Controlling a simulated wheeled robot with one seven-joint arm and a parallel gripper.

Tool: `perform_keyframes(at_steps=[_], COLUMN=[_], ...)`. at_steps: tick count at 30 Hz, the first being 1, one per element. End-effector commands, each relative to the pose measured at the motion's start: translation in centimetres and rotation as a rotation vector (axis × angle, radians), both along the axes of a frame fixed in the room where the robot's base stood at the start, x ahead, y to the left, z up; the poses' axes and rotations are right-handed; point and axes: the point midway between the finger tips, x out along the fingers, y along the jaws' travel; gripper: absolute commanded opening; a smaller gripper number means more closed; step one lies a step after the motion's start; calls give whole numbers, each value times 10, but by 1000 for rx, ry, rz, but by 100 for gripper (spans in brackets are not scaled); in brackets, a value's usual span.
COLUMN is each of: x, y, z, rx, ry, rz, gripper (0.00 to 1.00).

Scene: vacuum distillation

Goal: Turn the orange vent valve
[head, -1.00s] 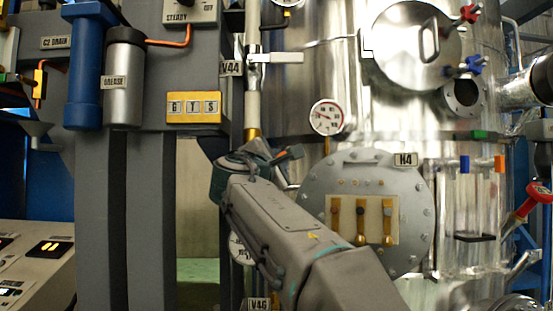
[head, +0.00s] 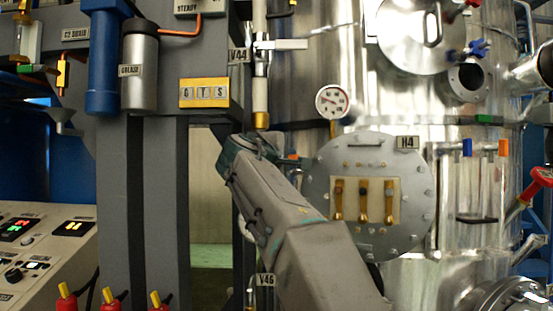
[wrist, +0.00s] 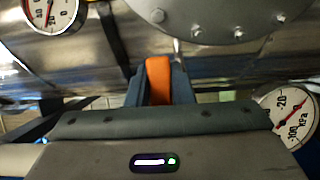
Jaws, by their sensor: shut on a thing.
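The orange vent valve handle (wrist: 158,80) shows in the wrist view as an upright orange bar. My gripper (wrist: 158,84) is shut on it, with a blue-grey finger on each side. In the head view my gripper is mostly hidden behind my own wrist, in front of the vessel and left of the round bolted H4 plate (head: 325,165). A small orange piece (head: 292,157) shows just right of my wrist there; I cannot tell whether it is the same handle.
A pressure gauge (head: 333,101) is above the H4 plate. Another gauge (wrist: 290,112) is close on the right in the wrist view. The V44 valve (head: 262,45) is above my wrist. A control panel (head: 45,250) stands at lower left, with red-and-yellow items (head: 110,297) beside it.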

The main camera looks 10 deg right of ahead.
Motion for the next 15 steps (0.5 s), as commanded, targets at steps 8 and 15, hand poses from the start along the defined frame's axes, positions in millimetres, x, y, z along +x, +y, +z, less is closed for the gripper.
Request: perform_keyframes(at_steps=[8, 15], x=[0, 0], y=[-1, 0], z=[-4, -3], rx=[12, 10], ry=[3, 2], rz=[-4, -2], gripper=[0, 42])
